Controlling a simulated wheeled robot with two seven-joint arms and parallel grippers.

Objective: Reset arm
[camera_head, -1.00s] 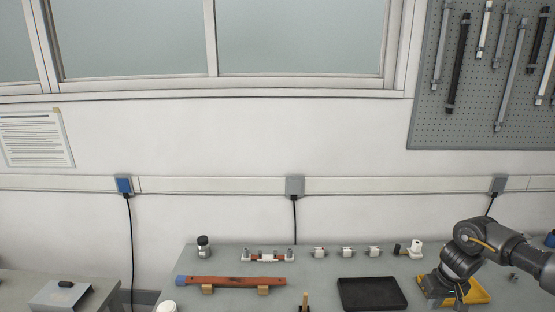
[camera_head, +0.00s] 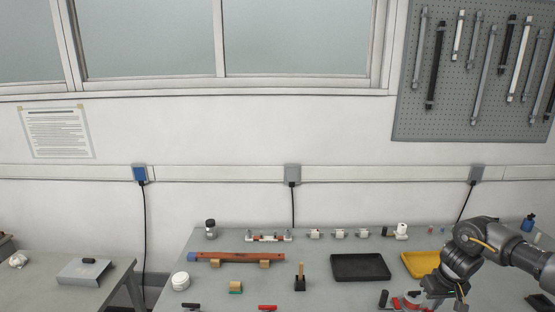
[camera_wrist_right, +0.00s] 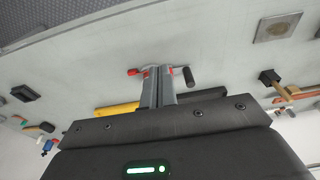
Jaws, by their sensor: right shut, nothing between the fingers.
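My right arm comes in from the right in the head view. Its gripper (camera_head: 447,296) is low over the front right of the grey bench, nearer than the yellow tray (camera_head: 417,262). In the right wrist view the two fingers (camera_wrist_right: 158,80) lie together with nothing between them. A small item with a red end (camera_wrist_right: 135,71) and a black handle (camera_wrist_right: 189,77) show on either side of the fingertips there; whether they touch is unclear. My left gripper is in neither current view.
A black tray (camera_head: 360,268) lies left of the yellow one. A brown tube (camera_head: 240,257) rests on wooden blocks. A fuse on a stand (camera_head: 268,237) and small white holders (camera_head: 339,233) line the back. A white jar (camera_head: 180,281) stands front left. A pegboard (camera_head: 470,125) hangs right.

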